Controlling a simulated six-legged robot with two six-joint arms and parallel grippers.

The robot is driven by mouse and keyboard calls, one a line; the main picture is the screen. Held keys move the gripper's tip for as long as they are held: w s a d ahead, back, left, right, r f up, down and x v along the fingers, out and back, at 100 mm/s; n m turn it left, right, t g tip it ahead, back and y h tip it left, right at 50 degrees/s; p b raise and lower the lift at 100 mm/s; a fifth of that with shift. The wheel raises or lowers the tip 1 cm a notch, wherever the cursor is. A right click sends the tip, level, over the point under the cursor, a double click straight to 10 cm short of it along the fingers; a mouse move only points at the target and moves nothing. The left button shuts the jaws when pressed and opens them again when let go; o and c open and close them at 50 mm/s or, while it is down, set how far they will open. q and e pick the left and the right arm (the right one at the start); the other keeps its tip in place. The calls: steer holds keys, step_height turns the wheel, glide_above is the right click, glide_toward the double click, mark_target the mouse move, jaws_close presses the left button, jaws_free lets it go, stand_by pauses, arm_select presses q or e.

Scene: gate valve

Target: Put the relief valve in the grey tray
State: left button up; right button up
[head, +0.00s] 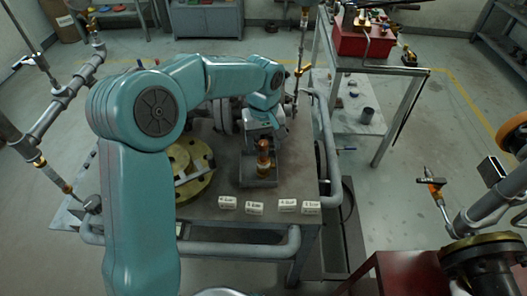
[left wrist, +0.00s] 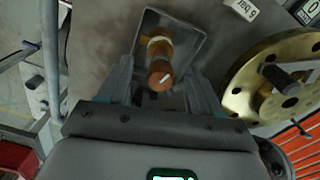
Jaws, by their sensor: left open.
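The relief valve (head: 263,161), a copper and brass-coloured piece, stands about upright in the grey tray (head: 259,183) on the bench. My left gripper (head: 263,138) is just behind and above the valve in the head view. Its fingers (left wrist: 160,84) are apart on either side of the valve's near end, with gaps showing. The valve's lower end and its contact with the tray floor are partly hidden. My right gripper is not in view.
Several white labels (head: 255,208) lie along the bench's front edge. A brass flange (head: 193,165) lies left of the tray, partly behind my left arm. Pipe rails (head: 245,247) border the bench. The bench top (head: 292,165) right of the tray is clear.

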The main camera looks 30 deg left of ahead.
arm_select(q)
step_height(320, 180, up, 7)
steer(key=shift+r, duration=0.1)
stand_by(0.5)
